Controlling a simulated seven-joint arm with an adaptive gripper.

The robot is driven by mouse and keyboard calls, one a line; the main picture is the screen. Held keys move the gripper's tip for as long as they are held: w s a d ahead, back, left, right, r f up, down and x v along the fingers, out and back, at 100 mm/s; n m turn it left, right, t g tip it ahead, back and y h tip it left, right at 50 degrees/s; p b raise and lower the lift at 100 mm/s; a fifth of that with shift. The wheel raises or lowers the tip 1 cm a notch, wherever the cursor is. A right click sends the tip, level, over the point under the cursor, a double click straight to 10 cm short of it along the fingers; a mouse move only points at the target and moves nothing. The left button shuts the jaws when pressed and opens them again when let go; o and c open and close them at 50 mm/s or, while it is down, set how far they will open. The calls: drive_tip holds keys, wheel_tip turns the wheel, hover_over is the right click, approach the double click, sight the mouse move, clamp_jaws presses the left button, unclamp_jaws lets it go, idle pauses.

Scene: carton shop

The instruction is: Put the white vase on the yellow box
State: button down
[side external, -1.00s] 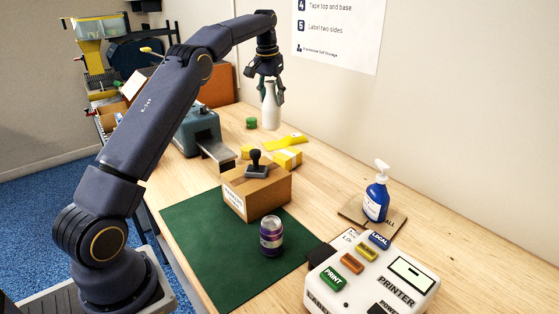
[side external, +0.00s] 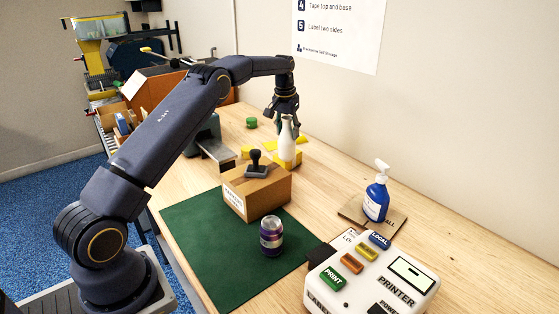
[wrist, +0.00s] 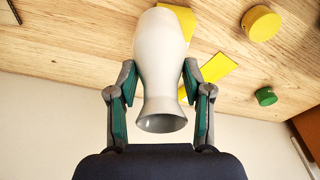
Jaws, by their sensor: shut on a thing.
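The white vase (side external: 287,142) is upright in the side external view, with its lower end in front of or over the yellow box (side external: 291,160). I cannot tell whether its base touches the box. My gripper (side external: 286,118) points down and is shut on the vase near its neck. In the wrist view the vase (wrist: 160,55) is between the two green-padded fingers (wrist: 160,90), its mouth towards me. A yellow surface (wrist: 187,20), likely the box, shows partly behind the vase; the vase hides the rest.
A cardboard box (side external: 265,193) bearing a black stamp (side external: 255,163) stands in front. A purple can (side external: 271,236), blue pump bottle (side external: 376,198) and printer (side external: 375,275) are nearer.

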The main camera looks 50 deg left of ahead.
drive_tip(key=shift+f, duration=0.15)
drive_tip(key=shift+c, duration=2.4)
unclamp_jaws()
